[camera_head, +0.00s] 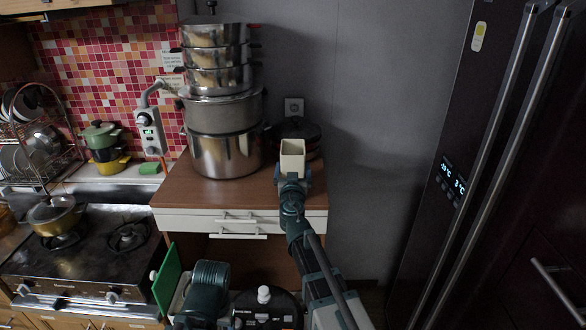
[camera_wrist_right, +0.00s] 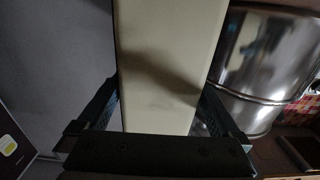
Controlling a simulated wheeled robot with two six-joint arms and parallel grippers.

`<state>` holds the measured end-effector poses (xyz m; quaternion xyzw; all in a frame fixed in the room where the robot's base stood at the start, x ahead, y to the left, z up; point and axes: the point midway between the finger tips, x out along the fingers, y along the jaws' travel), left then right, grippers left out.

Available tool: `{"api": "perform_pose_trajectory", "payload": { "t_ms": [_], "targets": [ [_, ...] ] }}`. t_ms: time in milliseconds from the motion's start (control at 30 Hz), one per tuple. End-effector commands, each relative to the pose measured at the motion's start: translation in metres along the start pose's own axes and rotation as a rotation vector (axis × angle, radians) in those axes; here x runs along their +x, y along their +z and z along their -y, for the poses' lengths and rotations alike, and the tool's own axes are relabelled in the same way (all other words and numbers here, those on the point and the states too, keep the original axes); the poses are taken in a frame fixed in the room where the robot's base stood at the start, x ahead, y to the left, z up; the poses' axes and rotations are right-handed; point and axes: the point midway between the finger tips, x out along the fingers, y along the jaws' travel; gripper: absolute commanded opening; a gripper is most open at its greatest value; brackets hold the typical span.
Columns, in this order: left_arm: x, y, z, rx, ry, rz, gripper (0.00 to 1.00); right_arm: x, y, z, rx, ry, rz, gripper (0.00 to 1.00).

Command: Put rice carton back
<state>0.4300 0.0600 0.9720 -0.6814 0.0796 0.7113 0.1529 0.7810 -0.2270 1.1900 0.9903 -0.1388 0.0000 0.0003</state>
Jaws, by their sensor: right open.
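The rice carton (camera_head: 292,153) is a cream, upright box at the right end of the wooden counter in the head view. Its top looks open. In the right wrist view the carton (camera_wrist_right: 165,65) is a plain cream face filling the middle. My right gripper (camera_head: 292,177) is at the carton's near side. In the wrist view the gripper (camera_wrist_right: 160,112) is open, with one finger on each side of the carton. The carton's lower part is hidden by my gripper. My left arm shows at the bottom of the head view; its gripper is out of view.
Stacked steel pots (camera_head: 222,150) stand left of the carton, and a dark pot (camera_head: 303,133) is behind it. A green door (camera_head: 167,279) stands open below the wooden counter (camera_head: 180,188). A dark fridge (camera_head: 425,220) is at right. The stove (camera_head: 85,260) is at left.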

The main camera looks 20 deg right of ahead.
Motion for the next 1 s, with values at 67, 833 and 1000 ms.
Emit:
{"api": "perform_pose_trajectory", "payload": {
  "t_ms": [67, 833, 1000],
  "targets": [
    [0.0, 0.0, 0.0, 0.0, 0.0, 0.0, 0.7, -0.013, 0.0, 0.0, 0.0, -0.001, 0.0, 1.0],
    [0.001, 0.0, 0.0, 0.0, 0.0, 0.0, 0.7, -0.115, 0.0, 0.0, 0.0, 0.0, 0.0, 1.0],
    [0.001, 0.0, 0.0, 0.0, 0.0, 0.0, 0.7, -0.114, 0.0, 0.0, 0.0, 0.0, 0.0, 1.0]
  ]
}}
